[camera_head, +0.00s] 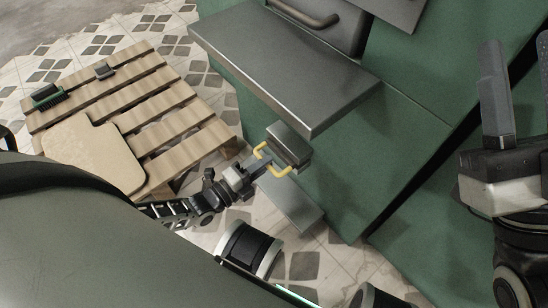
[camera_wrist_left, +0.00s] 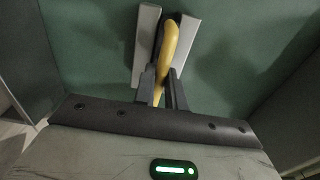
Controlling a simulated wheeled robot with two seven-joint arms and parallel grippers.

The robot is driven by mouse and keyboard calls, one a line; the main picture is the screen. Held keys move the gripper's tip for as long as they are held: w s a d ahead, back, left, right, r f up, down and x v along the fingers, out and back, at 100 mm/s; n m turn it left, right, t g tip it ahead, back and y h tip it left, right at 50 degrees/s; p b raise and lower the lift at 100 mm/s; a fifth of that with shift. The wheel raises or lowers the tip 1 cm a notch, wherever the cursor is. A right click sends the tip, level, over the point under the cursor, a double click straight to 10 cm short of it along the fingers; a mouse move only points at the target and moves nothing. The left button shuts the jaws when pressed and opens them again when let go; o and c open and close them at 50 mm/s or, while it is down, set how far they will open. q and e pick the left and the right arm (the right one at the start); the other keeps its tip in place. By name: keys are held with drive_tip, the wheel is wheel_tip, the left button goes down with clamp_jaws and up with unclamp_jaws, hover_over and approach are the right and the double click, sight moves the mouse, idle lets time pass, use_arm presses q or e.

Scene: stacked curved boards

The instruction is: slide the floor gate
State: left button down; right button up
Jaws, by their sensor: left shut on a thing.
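A yellow handle (camera_head: 266,153) sticks out from a small grey metal block (camera_head: 289,143) low on the side of the green machine. A flat grey plate (camera_head: 290,203) lies below the block at floor level; I cannot tell which of these parts is the floor gate. My left gripper (camera_head: 260,166) is shut on the yellow handle. In the left wrist view the yellow handle (camera_wrist_left: 169,45) runs up between the dark fingers (camera_wrist_left: 161,88), with a grey piece on each side. My right gripper (camera_head: 517,45) is at the right edge, open and empty, away from the handle.
The green machine (camera_head: 400,120) fills the right side, with a grey metal shelf (camera_head: 285,68) jutting out above the handle. A wooden pallet (camera_head: 150,95) on the tiled floor at left holds a tan board (camera_head: 92,152) and a green brush (camera_head: 46,96).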

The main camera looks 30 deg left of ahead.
use_arm(q)
drive_tip(key=p+v, duration=0.1)
drive_tip(key=v, duration=0.5)
drive_tip(key=shift+s+p, duration=0.35)
drive_tip(key=shift+s, duration=0.05)
drive_tip(key=c, duration=1.4)
unclamp_jaws()
drive_tip(key=shift+a, duration=0.15)
drive_tip(key=shift+c, duration=0.2)
drive_tip(key=v, duration=0.7)
drive_tip(key=shift+p, duration=0.45)
